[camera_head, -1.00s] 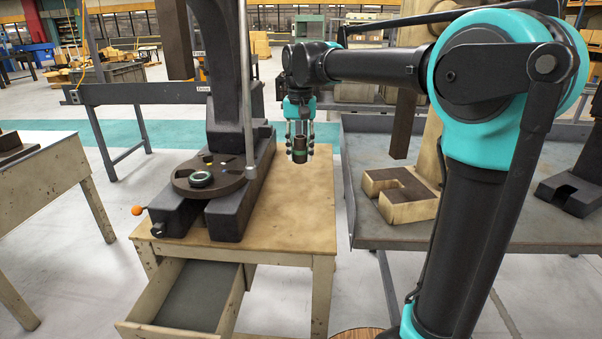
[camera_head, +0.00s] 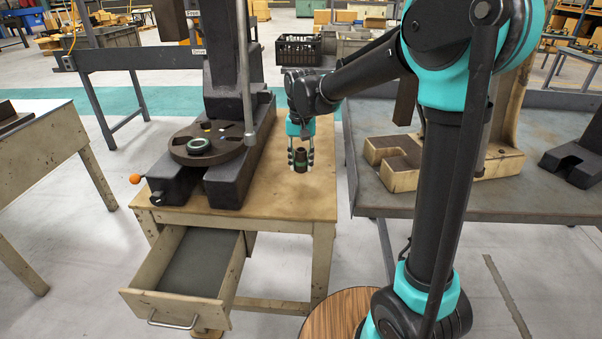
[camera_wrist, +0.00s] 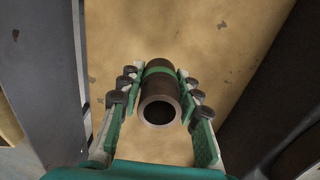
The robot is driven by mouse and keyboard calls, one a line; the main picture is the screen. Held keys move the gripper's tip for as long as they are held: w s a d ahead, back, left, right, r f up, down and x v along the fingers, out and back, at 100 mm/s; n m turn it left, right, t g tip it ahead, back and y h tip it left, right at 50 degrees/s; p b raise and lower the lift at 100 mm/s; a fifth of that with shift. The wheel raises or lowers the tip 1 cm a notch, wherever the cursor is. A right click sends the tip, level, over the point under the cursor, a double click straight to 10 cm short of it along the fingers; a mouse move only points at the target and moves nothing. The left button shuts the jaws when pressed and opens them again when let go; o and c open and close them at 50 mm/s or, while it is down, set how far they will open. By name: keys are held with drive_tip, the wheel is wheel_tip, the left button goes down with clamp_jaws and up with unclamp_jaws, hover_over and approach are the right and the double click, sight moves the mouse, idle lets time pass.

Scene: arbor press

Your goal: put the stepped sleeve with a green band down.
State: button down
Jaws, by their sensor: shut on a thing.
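The stepped sleeve with a green band (camera_head: 300,162) is a dark, hollow cylinder. My gripper (camera_head: 300,157) is shut on it, pointing down over the right part of the wooden table (camera_head: 285,200). In the wrist view the sleeve (camera_wrist: 160,100) sits between the two green finger pads of my gripper (camera_wrist: 160,97), its open end toward the camera and the green band farther off. The sleeve looks upright and close to the tabletop. I cannot tell whether its lower end touches the table.
An open drawer (camera_head: 185,280) juts out below. A grey bench (camera_head: 430,207) with a pale notched block (camera_head: 395,160) is at right. Bare tabletop surrounds the sleeve.

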sight(301, 172)
drive_tip(key=shift+f, duration=2)
drive_tip(key=shift+f, duration=0.1)
drive_tip(key=c, duration=1.1)
unclamp_jaws()
drive_tip(key=shift+o, duration=0.2)
wheel_tip(301, 172, up, 12)
drive_tip(key=shift+r, duration=0.1)
